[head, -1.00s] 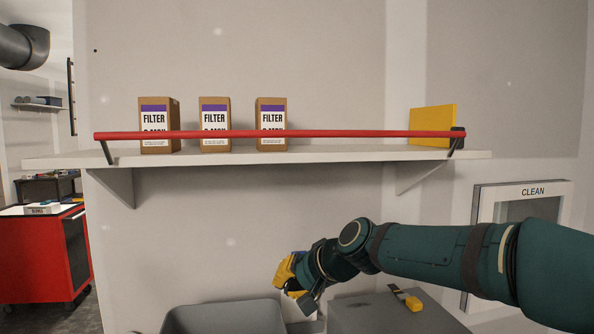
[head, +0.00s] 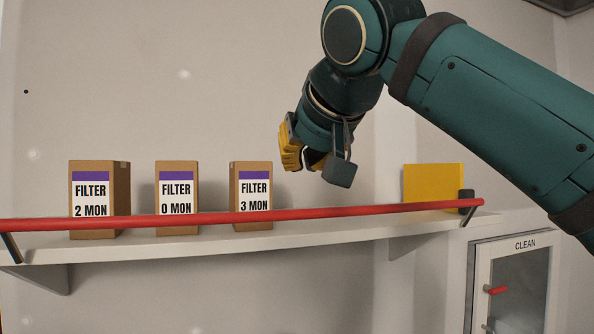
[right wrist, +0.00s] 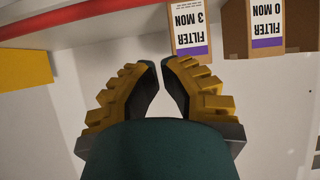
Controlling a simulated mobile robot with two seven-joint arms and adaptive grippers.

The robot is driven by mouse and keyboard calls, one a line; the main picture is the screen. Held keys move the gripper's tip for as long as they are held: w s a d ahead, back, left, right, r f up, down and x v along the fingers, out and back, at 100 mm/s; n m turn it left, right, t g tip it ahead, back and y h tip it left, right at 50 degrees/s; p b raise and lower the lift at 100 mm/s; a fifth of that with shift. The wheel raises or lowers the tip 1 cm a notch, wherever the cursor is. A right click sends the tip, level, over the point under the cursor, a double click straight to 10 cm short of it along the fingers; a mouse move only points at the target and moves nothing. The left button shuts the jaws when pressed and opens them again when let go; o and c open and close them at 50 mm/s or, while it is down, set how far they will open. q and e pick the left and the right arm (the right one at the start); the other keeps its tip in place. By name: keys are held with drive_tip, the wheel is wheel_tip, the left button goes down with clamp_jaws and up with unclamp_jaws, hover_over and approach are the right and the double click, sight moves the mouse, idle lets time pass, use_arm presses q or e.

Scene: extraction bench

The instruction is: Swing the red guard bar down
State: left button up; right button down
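The red guard bar (head: 330,211) runs across the front of the white shelf (head: 330,234), on short dark arms at its ends. It stands a little above the shelf edge and crosses in front of the filter boxes. It also shows at the top left of the right wrist view (right wrist: 62,20). My right gripper (head: 318,162) is above the bar and shelf, right of the 3 MON box, apart from both. Its yellow fingers (right wrist: 159,62) have their tips close together, with nothing between them. My left gripper is not in view.
Three filter boxes stand on the shelf: 2 MON (head: 92,208), 0 MON (head: 177,206) and 3 MON (head: 254,205). A yellow panel (head: 432,185) stands at the shelf's right end. A CLEAN cabinet (head: 515,290) is at the lower right. The shelf between 3 MON and the panel is clear.

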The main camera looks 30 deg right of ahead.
drive_tip(key=x, duration=0.9)
drive_tip(key=shift+b, duration=0.4)
drive_tip(key=s, duration=0.1)
drive_tip(key=s+f, duration=0.1)
drive_tip(key=s+a, duration=0.1)
drive_tip(key=shift+s+f+b, duration=0.2)
drive_tip(key=shift+s+b, duration=0.05)
drive_tip(key=shift+b, duration=0.15)
drive_tip(key=shift+d, duration=0.1)
